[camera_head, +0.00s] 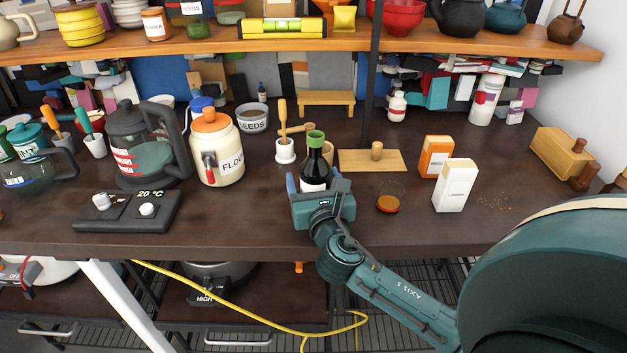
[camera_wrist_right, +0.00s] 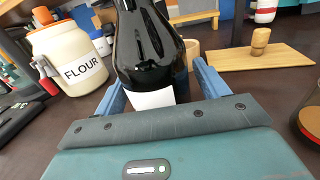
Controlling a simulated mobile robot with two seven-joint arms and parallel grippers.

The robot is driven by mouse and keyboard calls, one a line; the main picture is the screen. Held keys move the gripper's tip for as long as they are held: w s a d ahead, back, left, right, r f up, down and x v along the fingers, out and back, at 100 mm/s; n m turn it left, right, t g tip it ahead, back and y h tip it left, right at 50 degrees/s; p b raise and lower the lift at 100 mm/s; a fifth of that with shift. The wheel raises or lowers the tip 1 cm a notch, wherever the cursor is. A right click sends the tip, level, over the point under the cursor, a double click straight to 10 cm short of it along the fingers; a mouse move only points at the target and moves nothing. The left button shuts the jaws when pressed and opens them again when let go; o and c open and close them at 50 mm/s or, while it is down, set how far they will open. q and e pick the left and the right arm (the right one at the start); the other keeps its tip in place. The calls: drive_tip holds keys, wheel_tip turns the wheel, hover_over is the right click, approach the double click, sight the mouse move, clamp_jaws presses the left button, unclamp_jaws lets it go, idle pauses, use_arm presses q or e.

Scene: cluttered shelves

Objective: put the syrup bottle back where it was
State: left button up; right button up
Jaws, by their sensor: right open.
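The syrup bottle, taken to be the dark bottle with a green cap (camera_head: 316,158) and a white label, stands upright on the counter. It fills the top middle of the right wrist view (camera_wrist_right: 147,45), where its cap is cut off. My right gripper (camera_head: 313,180) is at the bottle's front, with its blue fingers apart on either side of the bottle's lower part. In the right wrist view the open fingers (camera_wrist_right: 160,88) flank the bottle, and I cannot tell whether either touches it. My left gripper is not in view.
A flour jar (camera_head: 217,150) and coffee maker (camera_head: 140,150) stand left. A mortar with pestle (camera_head: 285,150) is behind the bottle. To the right are a wooden board (camera_head: 355,162), a small glass dish (camera_head: 389,203) and white and orange boxes (camera_head: 455,187). A shelf (camera_head: 300,43) hangs above.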

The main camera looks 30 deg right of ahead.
drive_tip(key=v, duration=1.1)
drive_tip(key=shift+s+a, duration=0.15)
drive_tip(key=shift+s, duration=0.2)
